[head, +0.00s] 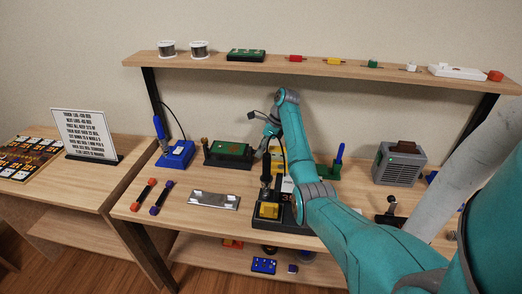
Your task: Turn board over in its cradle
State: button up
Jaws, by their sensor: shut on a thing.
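The green board (230,148) lies roughly flat in its black cradle (226,162) toward the back of the workbench. A brown knob (204,142) shows at the cradle's left end. My gripper (263,147) is at the cradle's right end, beside the board's right edge. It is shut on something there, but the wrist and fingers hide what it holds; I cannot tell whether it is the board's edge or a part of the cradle.
A blue soldering stand (176,153) is left of the cradle. A black and yellow station (268,212) is below my arm. A grey fan box (399,164) stands right. A shelf (320,67) runs above.

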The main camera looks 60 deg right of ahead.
jog(key=h, duration=0.1)
jog(key=t+h, duration=0.1)
jog(key=h, duration=0.1)
jog(key=shift+s+a+n, duration=0.1)
jog(key=shift+a+n, duration=0.2)
jog(key=shift+n, duration=0.1)
jog(key=shift+n+t+h, duration=0.3)
jog(key=shift+t+h, duration=0.5)
jog(key=shift+h, duration=0.6)
jog(key=shift+f, duration=0.1)
jog(key=o, duration=1.2)
jog(key=shift+c, duration=0.2)
jog(key=shift+s, duration=0.1)
jog(key=v, duration=1.2)
jog(key=shift+a, duration=0.25)
